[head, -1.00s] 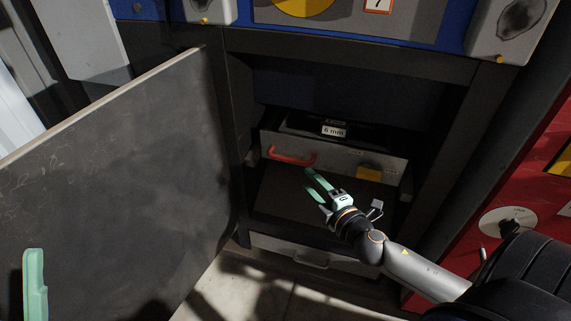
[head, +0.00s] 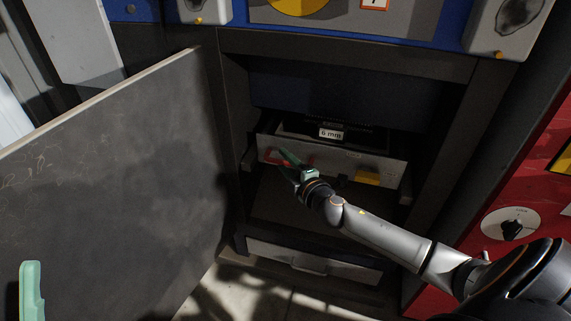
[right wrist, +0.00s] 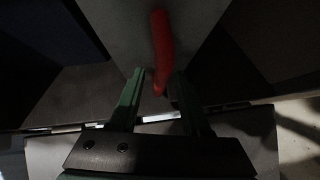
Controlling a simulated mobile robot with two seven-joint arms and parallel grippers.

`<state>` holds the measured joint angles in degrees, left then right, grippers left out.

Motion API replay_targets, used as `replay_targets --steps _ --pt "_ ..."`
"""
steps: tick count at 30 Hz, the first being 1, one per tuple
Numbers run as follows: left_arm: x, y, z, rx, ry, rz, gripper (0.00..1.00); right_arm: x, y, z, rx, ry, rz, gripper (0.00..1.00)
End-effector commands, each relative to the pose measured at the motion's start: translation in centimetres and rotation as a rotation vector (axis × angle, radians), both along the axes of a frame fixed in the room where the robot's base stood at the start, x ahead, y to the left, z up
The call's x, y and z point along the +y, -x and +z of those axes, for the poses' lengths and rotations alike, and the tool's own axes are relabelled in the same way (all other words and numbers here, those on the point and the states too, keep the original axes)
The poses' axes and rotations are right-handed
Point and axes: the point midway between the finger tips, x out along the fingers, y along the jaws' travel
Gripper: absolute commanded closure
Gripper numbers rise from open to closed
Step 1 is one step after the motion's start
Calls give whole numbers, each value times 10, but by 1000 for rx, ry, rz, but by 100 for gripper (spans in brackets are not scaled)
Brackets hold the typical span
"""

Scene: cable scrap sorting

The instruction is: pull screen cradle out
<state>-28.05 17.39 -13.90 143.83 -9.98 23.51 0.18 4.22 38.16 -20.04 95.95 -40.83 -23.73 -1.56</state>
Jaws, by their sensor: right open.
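The screen cradle (head: 335,160) is a grey-fronted drawer with a "6 mm" label (head: 331,133), inside the open dark cabinet. Its red handle (head: 271,155) is on the left of its front and is partly hidden by my right gripper (head: 281,161). My right gripper is open at the handle. In the right wrist view, the red handle (right wrist: 161,45) runs down between the tips of the two green fingers (right wrist: 156,82), with gaps visible beside it. Only a green finger of my left gripper (head: 31,290) shows at the lower left, away from the cradle.
A large grey door panel (head: 110,180) stands open on the left. A yellow block (head: 367,178) is on the cradle front's right. A lower drawer (head: 345,269) sits below. A red panel with a rotary switch (head: 513,224) is on the right. Bare floor shows in front.

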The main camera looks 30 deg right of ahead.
Motion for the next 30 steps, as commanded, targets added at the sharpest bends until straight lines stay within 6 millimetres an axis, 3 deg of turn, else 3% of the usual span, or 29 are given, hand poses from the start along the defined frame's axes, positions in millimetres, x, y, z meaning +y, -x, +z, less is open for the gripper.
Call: replay_targets --steps 9,21,30 --pt "-1 0 -1 -1 -7 -5 49 0 -1 -1 1 0 1 55" --pt "-1 1 0 -3 -8 -6 49 0 -1 0 1 0 1 100" --pt "-1 1 0 -4 -6 -5 49 0 -1 -1 1 0 1 100"
